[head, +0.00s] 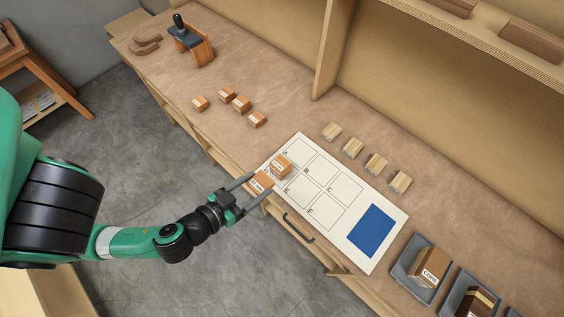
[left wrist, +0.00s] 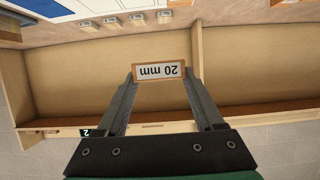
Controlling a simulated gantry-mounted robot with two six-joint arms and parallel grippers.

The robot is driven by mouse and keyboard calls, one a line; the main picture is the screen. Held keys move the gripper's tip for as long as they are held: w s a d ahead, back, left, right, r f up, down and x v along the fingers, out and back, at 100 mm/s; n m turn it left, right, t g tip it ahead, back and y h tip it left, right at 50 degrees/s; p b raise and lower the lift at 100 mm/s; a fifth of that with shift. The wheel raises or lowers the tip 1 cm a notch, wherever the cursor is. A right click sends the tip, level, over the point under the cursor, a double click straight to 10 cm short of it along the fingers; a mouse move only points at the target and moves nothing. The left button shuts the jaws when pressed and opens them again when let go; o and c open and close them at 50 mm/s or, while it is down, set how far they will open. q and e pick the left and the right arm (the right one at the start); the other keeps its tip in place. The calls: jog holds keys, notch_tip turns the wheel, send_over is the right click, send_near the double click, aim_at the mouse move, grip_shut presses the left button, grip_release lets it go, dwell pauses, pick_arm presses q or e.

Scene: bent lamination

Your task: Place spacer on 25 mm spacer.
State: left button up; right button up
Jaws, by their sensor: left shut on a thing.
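My left gripper (head: 259,182) is shut on a small wooden spacer (head: 262,182) near the front left edge of the white lettered board (head: 389,219). In the left wrist view the held spacer (left wrist: 159,71) sits between the fingertips, and its label reads "20 mm" upside down. Another labelled spacer (head: 281,166) is on the board's left end, just behind and right of the held one; its label is too small to read. Whether the two touch cannot be told. My right gripper is not in view.
Several brown labelled blocks (head: 241,104) lie left of the board. Several pale blocks (head: 353,148) line its back side. The board has a blue patch (head: 371,231). Grey trays (head: 407,274) stand at right, one holding a "CORE" block (head: 430,265). A clamp-like fixture (head: 193,42) stands far left.

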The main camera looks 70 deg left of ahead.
pick_arm(q)
jog(key=shift+w+a+f+b, duration=0.3)
jog(key=shift+a+f+b, duration=0.15)
jog(key=shift+f, duration=0.1)
jog(key=w+a, duration=0.1)
jog(key=w+a+f+p, duration=0.1)
jog(key=a, duration=0.1)
jog(key=w+a, duration=0.1)
jog(key=w, duration=0.1)
jog(key=shift+a+f, duration=0.15)
jog(key=shift+f, duration=0.1)
jog(key=b, duration=0.2)
send_over(276, 167)
jog(key=f, duration=0.6)
jog(key=shift+s+d+f, duration=0.1)
jog(key=shift+d+f, duration=0.1)
jog(key=shift+f, duration=0.15)
notch_tip(276, 167, down, 4)
jog(key=shift+a+r+b, duration=0.15)
jog(key=shift+b, duration=0.6)
jog(key=o, duration=1.3)
jog(key=shift+o, duration=0.2)
